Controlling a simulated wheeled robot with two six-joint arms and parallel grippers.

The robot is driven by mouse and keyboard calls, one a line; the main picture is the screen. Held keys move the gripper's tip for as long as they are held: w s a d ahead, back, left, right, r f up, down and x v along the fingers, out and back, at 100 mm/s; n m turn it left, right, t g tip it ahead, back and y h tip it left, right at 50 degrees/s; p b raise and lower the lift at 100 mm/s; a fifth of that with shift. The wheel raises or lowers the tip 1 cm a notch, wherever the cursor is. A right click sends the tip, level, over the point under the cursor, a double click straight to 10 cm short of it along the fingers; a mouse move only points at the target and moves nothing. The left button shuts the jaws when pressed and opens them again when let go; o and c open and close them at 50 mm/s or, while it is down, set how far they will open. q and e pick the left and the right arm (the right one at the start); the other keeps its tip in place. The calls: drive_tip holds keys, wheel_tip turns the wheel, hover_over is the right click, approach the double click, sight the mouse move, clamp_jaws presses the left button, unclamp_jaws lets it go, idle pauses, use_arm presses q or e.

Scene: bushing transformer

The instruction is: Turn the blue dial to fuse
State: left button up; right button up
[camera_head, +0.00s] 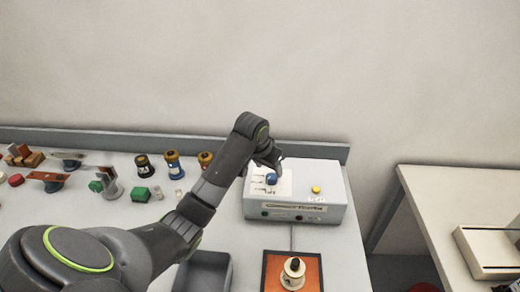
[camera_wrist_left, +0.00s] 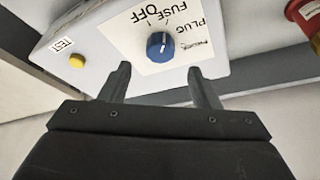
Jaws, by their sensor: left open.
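The blue dial (camera_head: 271,178) sits on a white label on the top face of a grey box (camera_head: 325,208). In the left wrist view the blue dial (camera_wrist_left: 160,46) shows with the words OFF, FUSE and PLUG around it, and a white mark on its face points towards the lettering. My left gripper (camera_head: 270,160) reaches over the box close to the dial. In the left wrist view its two fingers (camera_wrist_left: 160,85) are apart with nothing between them, and the dial lies just beyond the fingertips. My right gripper is not in view.
A yellow button (camera_head: 316,189) is on the same box, right of the dial. An orange board with a white spool-like part (camera_head: 293,273) and a grey bin (camera_head: 203,272) lie in front. Bushings, blocks and small parts stand at left. A second table (camera_head: 440,205) is at right.

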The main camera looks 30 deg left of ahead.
use_arm(q)
drive_tip(key=p+v, duration=0.3)
drive_tip(key=v, duration=0.9)
drive_tip(key=shift+r, duration=0.2)
drive_tip(key=shift+f, duration=0.1)
